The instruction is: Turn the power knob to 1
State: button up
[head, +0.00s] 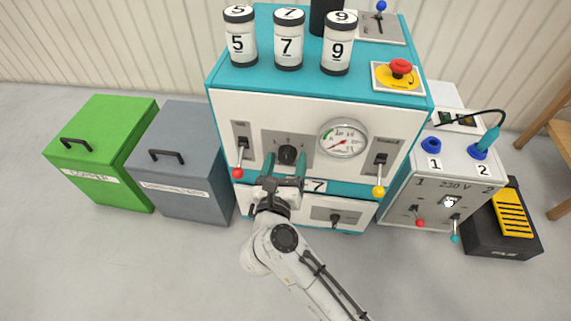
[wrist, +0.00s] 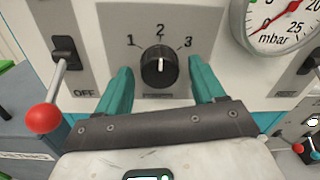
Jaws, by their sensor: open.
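The black knob (wrist: 159,66) sits on a grey plate (wrist: 120,18) marked 1, 2 and 3. Its white pointer line faces up toward 2. The label under it is too small to read. In the head view the knob (head: 288,155) is on the white front of the teal machine. My gripper (head: 285,164) is in front of that panel. In the wrist view my gripper (wrist: 160,72) is open, with one teal finger left and one right of the knob. Gaps show between the fingers and the knob, and I cannot tell how deep the fingertips reach.
A red-ball lever (wrist: 43,118) stands left of the knob, by an OFF mark. A pressure gauge (head: 343,138) and a yellow-ball lever (head: 378,190) are on the right. Green (head: 105,145) and grey (head: 185,170) bins stand left; a 230 V cabinet (head: 447,170) stands right.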

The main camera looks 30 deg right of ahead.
jog(key=c, duration=1.1)
jog(key=shift+o, duration=0.2)
jog(key=shift+r+n+p, duration=0.2)
jog(key=shift+n+p, duration=0.1)
jog(key=shift+p, duration=0.5)
jog(key=shift+r+n+p, duration=0.15)
jog(key=shift+n+p, duration=0.35)
jog(key=shift+p, duration=0.7)
jog(key=n+p, duration=0.1)
jog(key=p, duration=0.1)
jog(key=shift+n+p, duration=0.35)
jog(key=shift+n, duration=0.05)
jog(key=n+p, duration=0.4)
jog(key=p, duration=0.1)
jog(key=shift+d+f+n+p, duration=0.1)
jog(key=shift+f+n+p, duration=0.15)
jog(key=shift+n+p, duration=0.85)
jog(key=shift+n, duration=0.3)
